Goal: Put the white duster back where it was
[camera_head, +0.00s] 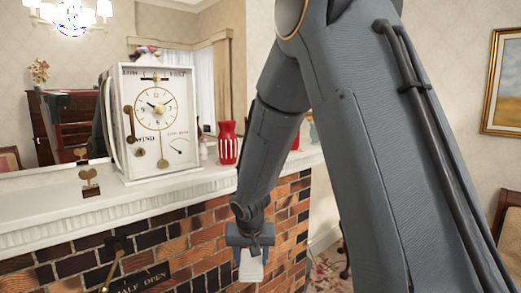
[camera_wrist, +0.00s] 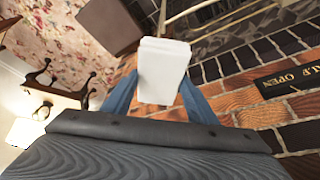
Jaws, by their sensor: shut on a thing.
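My gripper (camera_head: 250,243) hangs in front of the brick fireplace, below the mantel's edge. It is shut on a white block-like thing, which I take to be the white duster (camera_head: 251,267), and points down with it. In the wrist view the duster (camera_wrist: 163,72) sits between my two blue fingers (camera_wrist: 160,100), sticking out past them. It appears clear of the bricks, with nothing seen under it. Its lower end and any bristles are hard to make out.
The white mantel (camera_head: 60,228) holds a white clock (camera_head: 160,120), a brass key (camera_head: 89,180) and a red striped vase (camera_head: 228,143). Below are a "HALF OPEN" plate (camera_head: 140,287) and lever (camera_head: 115,250) on the bricks. Floral carpet (camera_wrist: 60,35) shows in the wrist view.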

